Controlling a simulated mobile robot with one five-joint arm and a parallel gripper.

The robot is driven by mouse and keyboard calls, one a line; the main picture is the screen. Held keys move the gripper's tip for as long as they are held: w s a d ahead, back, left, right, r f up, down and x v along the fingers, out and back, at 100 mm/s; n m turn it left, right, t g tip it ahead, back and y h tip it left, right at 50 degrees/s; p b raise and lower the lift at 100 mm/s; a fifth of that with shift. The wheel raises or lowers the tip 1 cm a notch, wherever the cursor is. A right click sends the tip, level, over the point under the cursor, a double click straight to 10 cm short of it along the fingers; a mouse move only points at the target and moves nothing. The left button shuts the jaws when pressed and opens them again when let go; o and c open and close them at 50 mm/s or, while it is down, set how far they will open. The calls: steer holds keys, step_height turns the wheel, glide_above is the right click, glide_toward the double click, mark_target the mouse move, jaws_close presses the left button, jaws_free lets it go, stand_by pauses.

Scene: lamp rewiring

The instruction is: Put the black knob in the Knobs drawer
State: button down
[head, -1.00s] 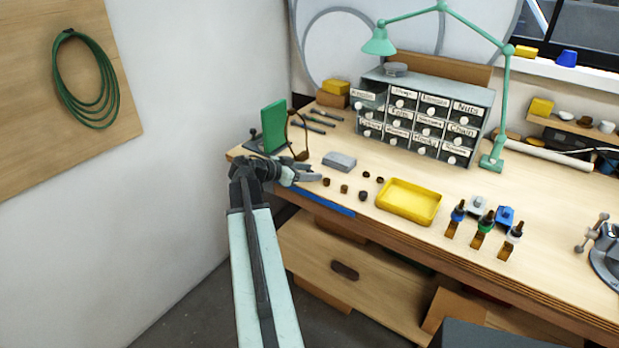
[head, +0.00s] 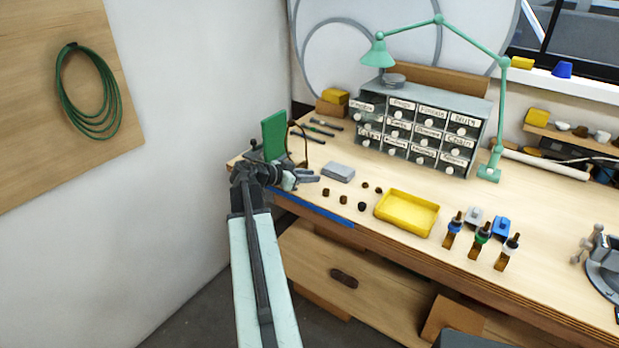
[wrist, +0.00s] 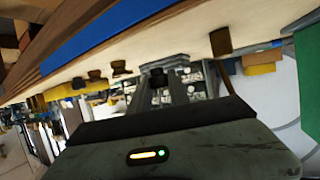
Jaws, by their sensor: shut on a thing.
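My gripper (head: 312,179) is over the left part of the bench, just left of the loose knobs. In the wrist view its fingers (wrist: 160,78) are shut on a small dark piece that looks like the black knob (wrist: 157,73). In the head view the held piece is too small to make out. The drawer cabinet (head: 475,108) stands at the back of the bench, apart from my gripper. Its drawers have white labels and round pale pulls.
Several small dark brown or black pieces (head: 343,199) lie right of my gripper, near a grey box (head: 338,172) and a yellow tray (head: 432,222). A green upright panel (head: 274,134) stands behind my gripper. A green lamp (head: 374,54) arches over the cabinet.

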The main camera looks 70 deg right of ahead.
step_height(320, 180, up, 8)
steer(key=p, duration=0.6)
steer(key=shift+f, duration=0.25)
